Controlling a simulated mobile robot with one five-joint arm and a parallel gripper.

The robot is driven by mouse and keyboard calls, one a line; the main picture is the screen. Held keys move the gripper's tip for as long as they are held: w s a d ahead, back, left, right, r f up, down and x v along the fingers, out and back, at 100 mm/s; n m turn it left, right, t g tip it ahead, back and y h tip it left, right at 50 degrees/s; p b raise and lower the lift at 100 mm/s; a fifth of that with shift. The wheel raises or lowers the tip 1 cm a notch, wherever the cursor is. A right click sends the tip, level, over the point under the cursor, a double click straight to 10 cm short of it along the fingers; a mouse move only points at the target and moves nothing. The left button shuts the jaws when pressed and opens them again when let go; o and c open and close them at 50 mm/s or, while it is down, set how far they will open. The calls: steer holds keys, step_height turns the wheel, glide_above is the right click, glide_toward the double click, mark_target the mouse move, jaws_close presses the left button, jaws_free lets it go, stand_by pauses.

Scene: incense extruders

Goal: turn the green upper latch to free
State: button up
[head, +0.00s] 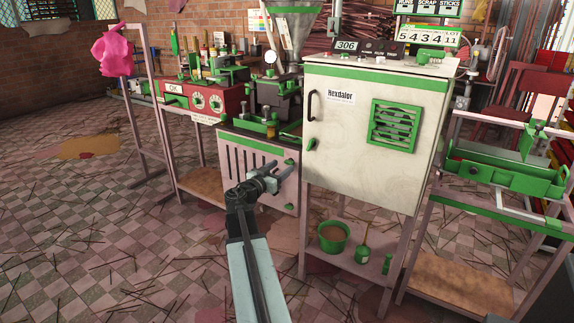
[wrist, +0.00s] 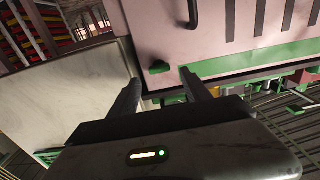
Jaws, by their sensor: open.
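The green upper latch (head: 290,162) sits at the upper right edge of the pale pink cabinet door (head: 240,160), below the extruder. A second green latch (head: 289,206) is lower on the same edge. My gripper (head: 272,180) is open in front of the door, a little left of and below the upper latch in the head view. In the wrist view, which looks upside down, a green latch (wrist: 160,67) shows just beyond and between the fingertips (wrist: 161,79). The fingers appear apart from it. Its exact turn angle is hard to tell.
The white cabinet (head: 375,130) stands close on the right, with its own green latch and black handle. A dark handle (wrist: 193,13) is on the pink door. A red machine (head: 205,98) is on the left. Open tiled floor (head: 110,220) lies left and front.

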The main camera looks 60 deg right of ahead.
mark_target(287, 163)
steer(key=d, duration=0.3)
steer(key=shift+d, duration=0.25)
jaws_close()
steer(key=shift+d, duration=0.25)
steer(key=shift+a+n, duration=0.3)
steer(key=n, duration=0.5)
steer(key=shift+w+f, duration=0.1)
steer(key=n, duration=0.4)
steer(key=shift+n, duration=0.4)
steer(key=shift+w+f+n, duration=0.1)
steer(key=shift+n, duration=1.7)
